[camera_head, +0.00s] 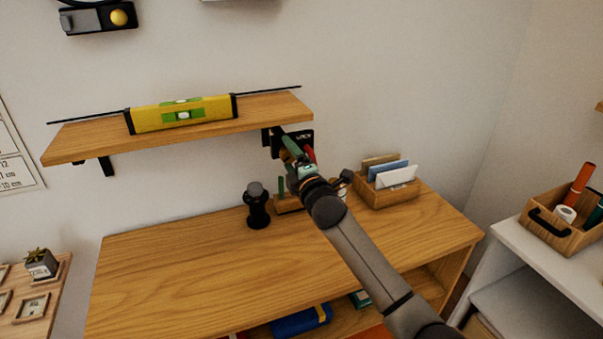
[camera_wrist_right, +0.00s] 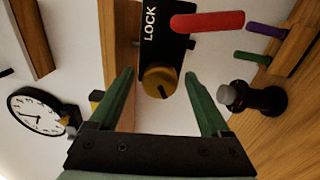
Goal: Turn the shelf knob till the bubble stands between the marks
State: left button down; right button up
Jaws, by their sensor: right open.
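The wooden shelf (camera_head: 75,143) is on the wall with a yellow spirit level (camera_head: 210,109) on it. The level's green vial window (camera_head: 183,115) shows a pale spot; the bubble's place against the marks is too small to tell. In the right wrist view, the brass shelf knob (camera_wrist_right: 160,80) has a dark slot and sits below a black plate marked LOCK (camera_wrist_right: 150,25) with a red lever (camera_wrist_right: 207,21). My right gripper (camera_wrist_right: 160,75) is open, its green fingers on either side of the knob with visible gaps. In the head view my right gripper (camera_head: 291,148) is under the shelf's right end.
A black post with a grey top (camera_head: 257,205) stands on the wooden cabinet (camera_head: 170,275) below. A card box (camera_head: 390,190) is at the cabinet's back right. A white side unit (camera_head: 535,265) stands at right. The cabinet's left top is clear.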

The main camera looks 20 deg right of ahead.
jog(key=s, duration=1.1)
jog(key=shift+s+d+f, duration=0.25)
jog(key=shift+d, duration=0.05)
jog(key=s+a+f+m+g, duration=0.1)
jog(key=s+f+m+g, duration=0.2)
jog(key=s+f, duration=0.7)
jog(key=s+a+f+m+g+y, duration=0.1)
jog(key=s+a+f+m+g, duration=0.1)
jog(key=s+f+m, duration=0.6)
jog(key=s+a+f+m+g, duration=0.1)
jog(key=s+f+m+g, duration=0.3)
jog(key=s+f, duration=0.9)
notch_tip(320, 180, down, 4)
jog(key=shift+a+r+m, duration=0.1)
jog(key=shift+a+m, duration=0.15)
jog(key=shift+m, duration=0.85)
jog(key=shift+s, duration=0.1)
